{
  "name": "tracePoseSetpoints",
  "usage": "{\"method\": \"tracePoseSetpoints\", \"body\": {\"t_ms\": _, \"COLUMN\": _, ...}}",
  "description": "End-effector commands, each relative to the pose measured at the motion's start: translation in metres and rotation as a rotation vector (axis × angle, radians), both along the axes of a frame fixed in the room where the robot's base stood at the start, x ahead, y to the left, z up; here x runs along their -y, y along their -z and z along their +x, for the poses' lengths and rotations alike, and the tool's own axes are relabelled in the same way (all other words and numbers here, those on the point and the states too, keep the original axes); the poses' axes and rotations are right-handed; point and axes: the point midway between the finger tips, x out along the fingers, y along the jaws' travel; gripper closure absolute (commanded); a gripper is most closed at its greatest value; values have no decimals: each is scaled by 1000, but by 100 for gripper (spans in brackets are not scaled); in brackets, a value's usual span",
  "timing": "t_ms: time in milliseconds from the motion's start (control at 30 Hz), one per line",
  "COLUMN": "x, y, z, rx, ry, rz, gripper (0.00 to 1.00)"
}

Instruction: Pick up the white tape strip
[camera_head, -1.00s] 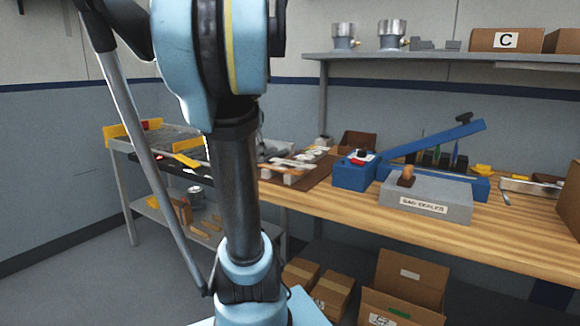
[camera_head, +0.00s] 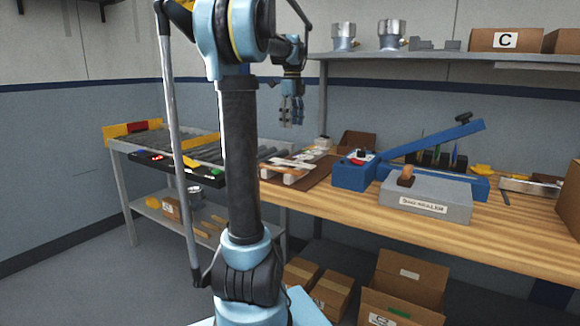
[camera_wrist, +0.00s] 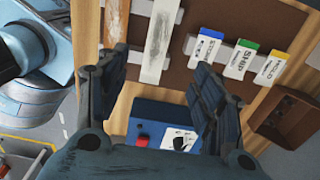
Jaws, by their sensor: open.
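In the wrist view a pale whitish strip with a grey smear (camera_wrist: 160,42) lies across a grey bar on a brown board; it looks like the white tape strip. Its near end shows between my fingers. A tan strip (camera_wrist: 115,22) lies to its left. My gripper (camera_wrist: 158,92) is open, with one finger on each side and nothing held. In the head view my gripper (camera_head: 291,118) points down, raised above the bench. The strips on the board there are too small to tell apart.
Tags with blue (camera_wrist: 205,45), green (camera_wrist: 241,60) and yellow (camera_wrist: 271,68) ends lie to the right on the brown board (camera_wrist: 220,14). A blue box with a red button (camera_wrist: 152,122) is close to the near board edge. A brown bin (camera_wrist: 285,120) is at right.

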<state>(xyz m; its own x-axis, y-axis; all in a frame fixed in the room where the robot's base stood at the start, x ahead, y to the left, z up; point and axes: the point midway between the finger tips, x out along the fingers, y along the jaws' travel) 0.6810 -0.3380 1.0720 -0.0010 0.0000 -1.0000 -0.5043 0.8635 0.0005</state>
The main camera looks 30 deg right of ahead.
Motion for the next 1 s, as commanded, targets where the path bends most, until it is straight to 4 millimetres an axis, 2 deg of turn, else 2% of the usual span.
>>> {"method": "tracePoseSetpoints", "body": {"t_ms": 400, "x": -1, "y": 73, "z": 0, "rx": 0, "ry": -3, "rz": 0, "gripper": 39}}
{"method": "tracePoseSetpoints", "body": {"t_ms": 533, "x": -1, "y": 87, "z": 0, "rx": 0, "ry": -3, "rz": 0, "gripper": 39}}
{"method": "tracePoseSetpoints", "body": {"t_ms": 767, "x": -1, "y": 99, "z": -1, "rx": 0, "ry": -4, "rz": 0, "gripper": 39}}
{"method": "tracePoseSetpoints", "body": {"t_ms": 1000, "x": -2, "y": 130, "z": -3, "rx": 0, "ry": -4, "rz": 0, "gripper": 39}}
